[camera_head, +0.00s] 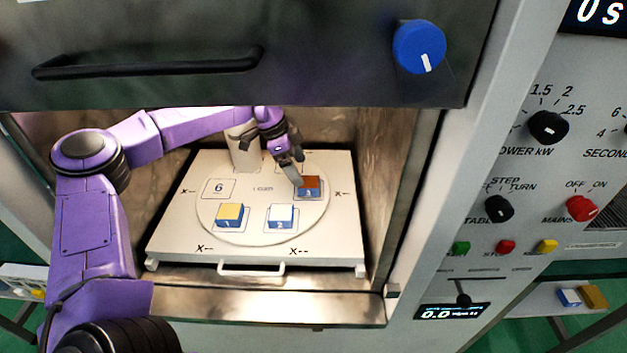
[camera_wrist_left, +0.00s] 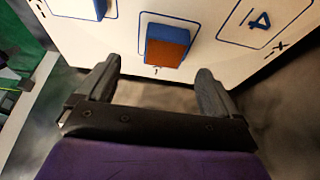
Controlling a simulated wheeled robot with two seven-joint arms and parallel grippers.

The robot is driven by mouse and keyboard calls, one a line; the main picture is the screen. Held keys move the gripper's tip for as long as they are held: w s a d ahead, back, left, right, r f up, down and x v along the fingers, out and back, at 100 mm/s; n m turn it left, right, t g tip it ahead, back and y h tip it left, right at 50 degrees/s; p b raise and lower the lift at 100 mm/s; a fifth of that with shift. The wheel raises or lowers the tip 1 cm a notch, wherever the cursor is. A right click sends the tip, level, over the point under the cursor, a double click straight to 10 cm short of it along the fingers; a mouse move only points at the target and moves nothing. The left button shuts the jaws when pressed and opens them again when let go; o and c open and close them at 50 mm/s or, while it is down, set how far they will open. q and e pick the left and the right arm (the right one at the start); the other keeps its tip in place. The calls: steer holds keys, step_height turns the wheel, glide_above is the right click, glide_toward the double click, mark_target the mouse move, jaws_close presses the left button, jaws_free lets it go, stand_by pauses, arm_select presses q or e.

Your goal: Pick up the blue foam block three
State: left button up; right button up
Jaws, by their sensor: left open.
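The foam block marked 3 (camera_head: 309,190), with a brown-orange face and a blue face, sits on the right of the round turntable (camera_head: 262,236) inside the open microwave chamber. It also shows in the left wrist view (camera_wrist_left: 166,48), ahead of and between my open fingertips. My left gripper (camera_head: 298,168) reaches in from the left, its fingers close to the block; contact cannot be told in the head view. In the left wrist view my left gripper (camera_wrist_left: 157,78) is open and empty, with a gap to the block. My right gripper is not in view.
Block 1 (camera_head: 229,215), with a yellow top, and block 2 (camera_head: 281,217), with a white top, stand at the turntable's front. The raised door (camera_head: 330,85) hangs above my arm. The chamber's right wall (camera_head: 380,190) is near. Square 6 (camera_head: 219,188) is empty.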

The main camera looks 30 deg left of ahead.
mark_target(307, 182)
arm_select(q)
steer(key=shift+s+d+f+p, duration=0.3)
steer(key=shift+f+p, duration=0.15)
steer(key=shift+f, duration=0.05)
steer(key=w+f, duration=0.1)
steer(key=w+f+p, duration=0.1)
steer(key=f, duration=0.1)
steer(key=w+d+f, duration=0.1)
steer(key=f, duration=0.1)
steer(key=shift+f, duration=0.15)
steer(key=shift+s+r, duration=0.25)
steer(key=shift+s, duration=0.15)
steer(key=shift+c, duration=0.3)
steer(key=shift+w+f, duration=0.1)
steer(key=c, duration=1)
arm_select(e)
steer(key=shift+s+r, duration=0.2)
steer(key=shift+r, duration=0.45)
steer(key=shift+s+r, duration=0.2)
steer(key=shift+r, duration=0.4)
